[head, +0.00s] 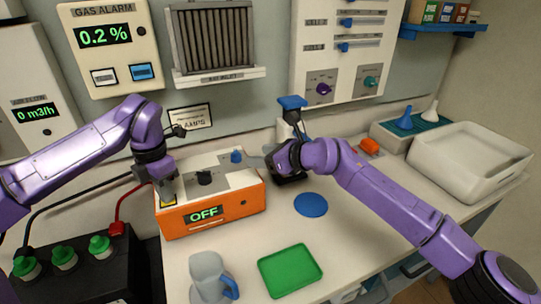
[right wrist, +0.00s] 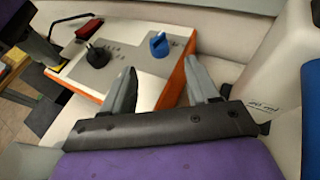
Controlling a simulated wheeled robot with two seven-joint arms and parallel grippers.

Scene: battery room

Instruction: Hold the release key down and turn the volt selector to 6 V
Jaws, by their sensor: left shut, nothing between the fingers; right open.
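The orange charger box (head: 233,201) stands on the bench, its green display (head: 204,214) reading OFF. Its pale top carries a black knob (head: 204,178) and a blue knob (head: 237,156); both knobs also show in the right wrist view, black (right wrist: 97,54) and blue (right wrist: 158,45). I cannot read which is the volt selector. My left gripper (head: 168,196) is shut and empty, low over the box's left end by a yellow-marked patch; it hides the release key, and contact is unclear. My right gripper (right wrist: 159,70) is open, its fingers pointing toward the blue knob, with nothing between them.
A grey jug (head: 208,278), green tray (head: 290,270) and blue disc (head: 311,205) lie in front and to the right. A black box with green caps (head: 65,259) and cables is at left. A white bin (head: 470,165) stands at right. Wall panels rise behind.

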